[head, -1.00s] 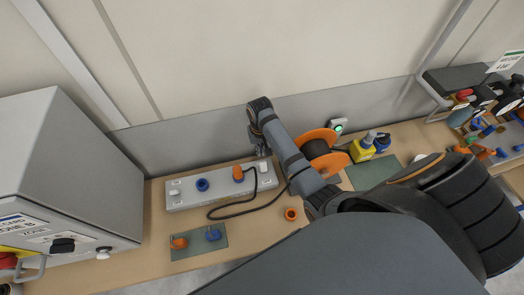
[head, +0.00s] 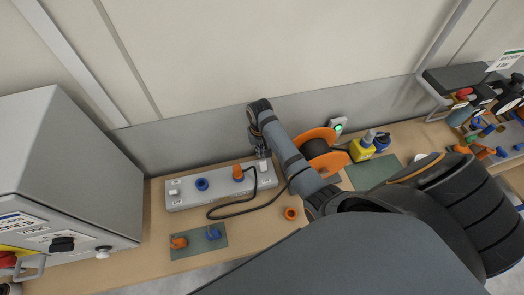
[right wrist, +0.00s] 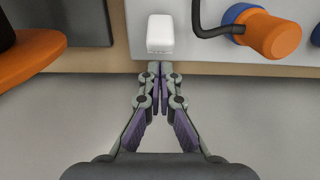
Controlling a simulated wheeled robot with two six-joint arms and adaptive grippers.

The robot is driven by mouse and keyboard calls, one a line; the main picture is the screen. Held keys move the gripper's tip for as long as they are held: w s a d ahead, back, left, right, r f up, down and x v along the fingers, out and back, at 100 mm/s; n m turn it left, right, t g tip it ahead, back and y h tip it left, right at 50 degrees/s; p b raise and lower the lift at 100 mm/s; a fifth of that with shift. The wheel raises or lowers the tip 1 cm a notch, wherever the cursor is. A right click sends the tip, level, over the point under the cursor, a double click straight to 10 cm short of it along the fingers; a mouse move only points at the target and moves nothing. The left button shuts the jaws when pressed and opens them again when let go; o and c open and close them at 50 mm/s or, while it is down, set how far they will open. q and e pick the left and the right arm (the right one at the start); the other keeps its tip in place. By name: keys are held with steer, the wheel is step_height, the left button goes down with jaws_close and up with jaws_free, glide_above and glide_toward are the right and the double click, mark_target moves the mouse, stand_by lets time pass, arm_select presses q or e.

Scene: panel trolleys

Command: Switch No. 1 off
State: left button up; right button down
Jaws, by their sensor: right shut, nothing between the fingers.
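A long grey socket box (head: 222,196) lies on the bench against the wall. It has a white switch at its left end (head: 173,192), a blue socket (head: 202,184) and an orange plug (head: 238,172) with a black cable. My right gripper (head: 262,156) is at the box's right end and partly hides it. In the right wrist view a white rocker switch (right wrist: 160,34) stands on the box close beyond my shut, empty fingertips (right wrist: 160,68). The numbers on the labels are too small to read. My left gripper is not in view.
An orange cable reel (head: 319,138) stands right of my right arm. A green mat (head: 198,241) with orange and blue parts lies in front of the box, and a loose orange ring (head: 290,213) lies nearby. A grey cabinet (head: 75,165) stands at the left.

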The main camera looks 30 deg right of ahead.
stand_by(0.5)
steer(key=shift+s+a+p, duration=0.25)
steer(key=shift+s+p, duration=0.3)
steer(key=shift+s, duration=0.5)
steer(key=shift+s+a, duration=0.1)
steer(key=shift+s, duration=0.2)
steer(key=shift+w+f, duration=0.25)
steer(key=shift+w, duration=0.35)
steer(key=shift+d+r, duration=0.2)
step_height(320, 180, up, 7)
steer(key=shift+w, duration=0.15)
steer(key=shift+r, duration=0.1)
